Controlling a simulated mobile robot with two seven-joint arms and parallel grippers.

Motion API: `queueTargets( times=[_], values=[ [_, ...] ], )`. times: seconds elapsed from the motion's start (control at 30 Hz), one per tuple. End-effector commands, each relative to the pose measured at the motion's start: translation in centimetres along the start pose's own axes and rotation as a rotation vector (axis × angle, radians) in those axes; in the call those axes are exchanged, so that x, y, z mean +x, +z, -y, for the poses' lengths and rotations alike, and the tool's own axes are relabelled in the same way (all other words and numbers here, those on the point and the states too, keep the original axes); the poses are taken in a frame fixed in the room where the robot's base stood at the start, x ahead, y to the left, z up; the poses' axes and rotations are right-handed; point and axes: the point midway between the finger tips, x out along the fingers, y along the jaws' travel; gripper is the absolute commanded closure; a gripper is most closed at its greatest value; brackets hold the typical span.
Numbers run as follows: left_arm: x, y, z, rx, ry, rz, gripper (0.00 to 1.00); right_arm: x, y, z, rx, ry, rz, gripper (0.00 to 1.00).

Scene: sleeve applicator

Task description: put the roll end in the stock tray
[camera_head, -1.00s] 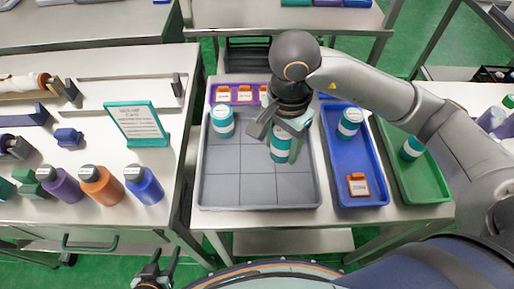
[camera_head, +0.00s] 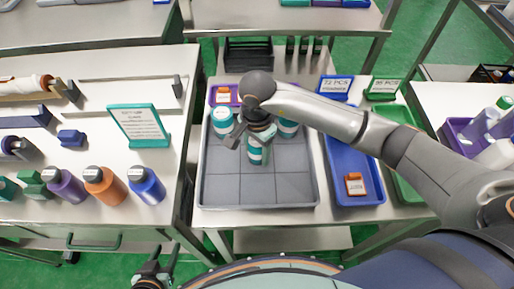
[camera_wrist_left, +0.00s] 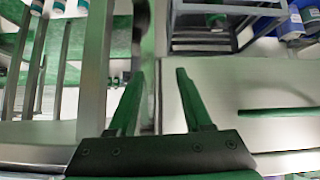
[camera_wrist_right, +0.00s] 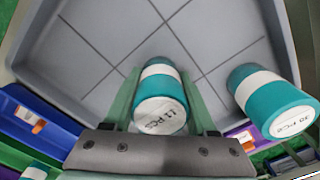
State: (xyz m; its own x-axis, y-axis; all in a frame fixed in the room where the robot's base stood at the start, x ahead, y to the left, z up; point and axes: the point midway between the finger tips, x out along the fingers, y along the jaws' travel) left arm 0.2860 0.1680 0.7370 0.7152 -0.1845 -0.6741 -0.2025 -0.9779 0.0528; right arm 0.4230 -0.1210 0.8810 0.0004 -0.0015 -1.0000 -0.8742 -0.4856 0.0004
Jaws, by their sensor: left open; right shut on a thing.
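Teal-and-white rolls stand in the grey grid-marked tray (camera_head: 258,203). My right gripper (camera_head: 257,141) is shut on one roll (camera_head: 255,155), upright over the middle of this tray; I cannot tell if it touches the floor. In the right wrist view the held roll (camera_wrist_right: 160,100) has a white end label that seems to read "11 PCS". Another roll (camera_head: 222,122) stands at the tray's back left, also in the right wrist view (camera_wrist_right: 268,100). My left gripper (camera_wrist_left: 157,75) is open and empty, away from the trays.
A blue tray (camera_head: 352,199) with an orange tag (camera_head: 355,184) and a green tray (camera_head: 405,195) lie to the right, partly covered by my arm. A purple tray (camera_head: 218,102) is behind. Bottles (camera_head: 104,186) and a teal sign (camera_head: 140,126) stand on the left bench. The grey tray's front is clear.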

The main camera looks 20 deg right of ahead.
Motion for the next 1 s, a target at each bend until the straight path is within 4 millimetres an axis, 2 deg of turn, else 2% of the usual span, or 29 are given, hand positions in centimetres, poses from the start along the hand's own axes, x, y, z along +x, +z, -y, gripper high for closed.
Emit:
queueTargets(
  times=[0.23,0.27,0.5,0.83,0.93,1.0],
  values=[
    [0.4,0.4,0.0,0.000,0.000,0.000,0.50,0.4,0.0,0.0,0.000,-0.001,0.000,0.98],
    [0.4,0.4,0.0,0.000,0.000,0.000,0.50,0.4,0.0,0.0,0.000,-0.001,0.001,0.41],
    [0.3,0.3,0.0,0.000,0.000,0.000,0.50,0.2,0.0,0.0,0.001,-0.001,0.001,0.14],
    [0.0,0.1,0.0,0.000,0.000,0.000,0.50,0.0,0.0,0.0,0.001,0.000,0.001,0.12],
    [0.1,0.0,0.0,0.000,0.000,-0.002,0.50,-0.8,0.0,0.1,0.000,-0.005,0.000,0.12],
    [0.2,0.2,0.0,0.000,0.000,-0.002,0.50,-2.1,-0.1,0.1,0.000,-0.006,-0.001,0.12]
  ],
)
